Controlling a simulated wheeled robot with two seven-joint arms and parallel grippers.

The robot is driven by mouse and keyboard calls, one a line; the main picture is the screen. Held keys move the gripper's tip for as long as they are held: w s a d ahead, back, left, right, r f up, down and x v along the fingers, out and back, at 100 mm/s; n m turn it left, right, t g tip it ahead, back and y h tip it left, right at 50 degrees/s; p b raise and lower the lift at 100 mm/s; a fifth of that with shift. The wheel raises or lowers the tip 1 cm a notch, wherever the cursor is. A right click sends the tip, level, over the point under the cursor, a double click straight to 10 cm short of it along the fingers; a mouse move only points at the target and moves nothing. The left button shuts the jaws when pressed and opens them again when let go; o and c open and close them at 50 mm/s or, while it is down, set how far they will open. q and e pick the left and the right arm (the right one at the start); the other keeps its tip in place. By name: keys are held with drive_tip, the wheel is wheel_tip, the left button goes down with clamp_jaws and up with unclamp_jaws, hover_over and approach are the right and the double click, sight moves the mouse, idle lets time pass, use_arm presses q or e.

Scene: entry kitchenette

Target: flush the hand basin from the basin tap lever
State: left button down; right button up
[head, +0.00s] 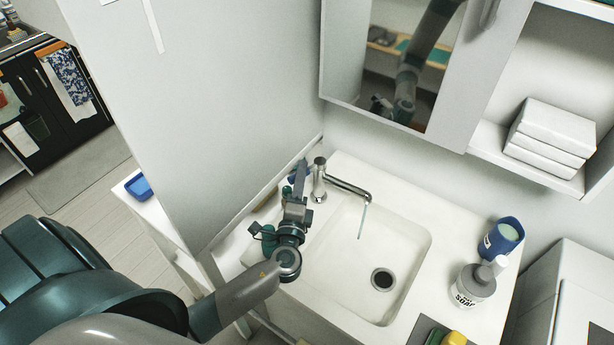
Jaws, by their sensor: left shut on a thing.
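The chrome basin tap (319,182) stands at the back left of the white hand basin (420,262), its spout reaching right over the bowl. A thin bluish stream of water (362,221) falls from the spout towards the dark round drain (382,279). My left gripper (299,174) is just left of the tap body, shut on the tap lever, which its fingers mostly hide. My right gripper is not in view.
A soap bottle (471,289) and a blue cup (502,238) stand on the basin's right side. A mirror cabinet (400,65) hangs above, reflecting an arm of mine. Folded white towels (553,135) lie on a shelf. A wall (235,110) stands close left of the tap.

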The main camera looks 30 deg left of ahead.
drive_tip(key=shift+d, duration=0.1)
use_arm(q)
drive_tip(key=c, duration=1.6)
unclamp_jaws()
drive_tip(key=shift+c, duration=0.2)
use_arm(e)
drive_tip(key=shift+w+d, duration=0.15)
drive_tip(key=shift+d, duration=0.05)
use_arm(q)
drive_tip(key=shift+s, duration=0.1)
